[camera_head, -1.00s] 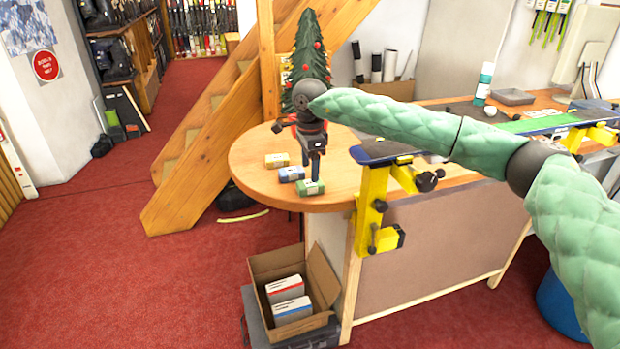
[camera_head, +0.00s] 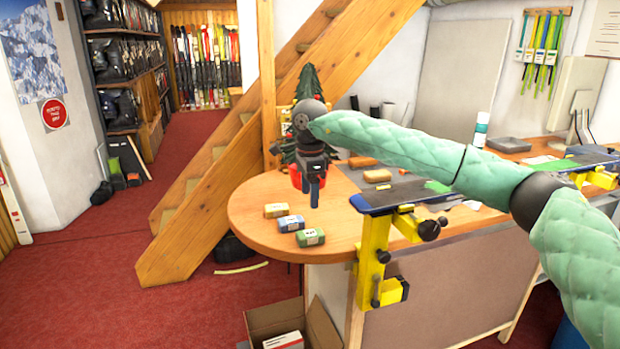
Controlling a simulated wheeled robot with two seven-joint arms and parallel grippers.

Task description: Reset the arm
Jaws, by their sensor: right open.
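My right arm, in a green quilted cover, reaches in from the right across the bench. Its right gripper (camera_head: 313,188) hangs above the round end of the wooden bench (camera_head: 255,225), apart from the small blocks there. The gap between its fingers is hard to see from this angle, but nothing shows held in it. My left gripper is not in view.
Yellow (camera_head: 277,210), blue (camera_head: 290,223) and green (camera_head: 310,237) blocks lie left of the gripper. A ski (camera_head: 385,202) rests in a yellow vise (camera_head: 374,255). A cardboard box (camera_head: 270,322) stands below. A small tree (camera_head: 308,82) stands behind my arm.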

